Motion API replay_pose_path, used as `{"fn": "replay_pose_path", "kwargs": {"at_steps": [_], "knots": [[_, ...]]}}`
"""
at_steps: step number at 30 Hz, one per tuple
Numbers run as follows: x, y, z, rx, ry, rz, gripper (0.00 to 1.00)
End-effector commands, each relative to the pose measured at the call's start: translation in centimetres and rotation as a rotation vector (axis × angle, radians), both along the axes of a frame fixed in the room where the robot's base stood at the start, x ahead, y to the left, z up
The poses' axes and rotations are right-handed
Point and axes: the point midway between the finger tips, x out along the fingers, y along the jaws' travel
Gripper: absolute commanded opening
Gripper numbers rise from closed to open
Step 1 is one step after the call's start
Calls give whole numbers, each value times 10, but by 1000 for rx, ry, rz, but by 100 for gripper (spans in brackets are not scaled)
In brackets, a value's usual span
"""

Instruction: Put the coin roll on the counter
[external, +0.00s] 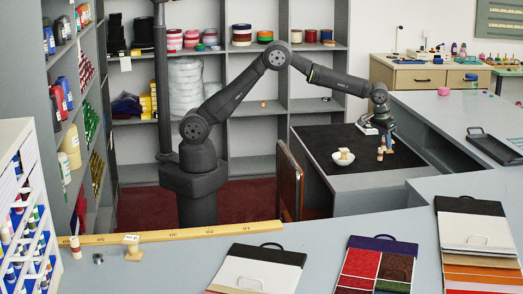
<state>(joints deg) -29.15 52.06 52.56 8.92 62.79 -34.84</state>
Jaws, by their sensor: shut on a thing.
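My gripper (385,140) is at the right, low over the dark mat (318,150) on the desk-like counter. It points down and is shut on a small tan banded piece, which looks like the coin roll (381,153). The piece is upright, just under and beside the fingers. It is too small to tell whether its bottom touches the mat. A white bowl (343,160) with a small tan thing in it stands on the mat to the left of my gripper.
A black tray (492,148) lies on the grey counter to the right. The front counter holds a yellow ruler (190,233), a cream cylinder with a red band (75,247), a wooden stand (132,250) and sample boards (262,268).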

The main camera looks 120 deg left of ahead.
Motion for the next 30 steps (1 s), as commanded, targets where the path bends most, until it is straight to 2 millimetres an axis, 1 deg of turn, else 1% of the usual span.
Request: {"fn": "replay_pose_path", "kwargs": {"at_steps": [1, 2, 3, 5, 6, 8, 9, 11, 12, 14, 15, 17, 18, 19, 20, 21, 23, 24, 26, 27, 29, 30], "knots": [[16, -28, 4, 1, -1, -52, 0], [23, -43, 6, 0, -1, -81, 0], [32, -63, 9, 1, -1, -118, 0], [45, -93, 13, 1, 0, -173, 0], [53, -113, 15, 0, 1, -210, 0], [63, -144, 18, 0, 1, -266, 0], [69, -165, 21, 0, 1, -302, 0], [78, -197, 25, 0, 1, -359, 0], [82, -219, 27, -1, 0, -397, 0], [88, -251, 31, -1, 0, -453, 0], [91, -272, 33, -1, 0, -490, 0], [94, -305, 37, -1, 0, -546, 0], [96, -327, 39, -1, 0, -584, 0], [96, -343, 41, -1, 1, -612, 0], [96, -360, 43, -1, 1, -640, 0], [96, -382, 46, -1, 1, -677, 0], [94, -414, 49, -1, 1, -734, 0], [92, -436, 52, -1, 1, -771, 0], [88, -469, 55, -1, 1, -828, 0], [85, -490, 57, 0, 1, -867, 0], [78, -523, 61, -1, -1, -923, 0], [73, -544, 64, -1, -1, -961, 0]]}}
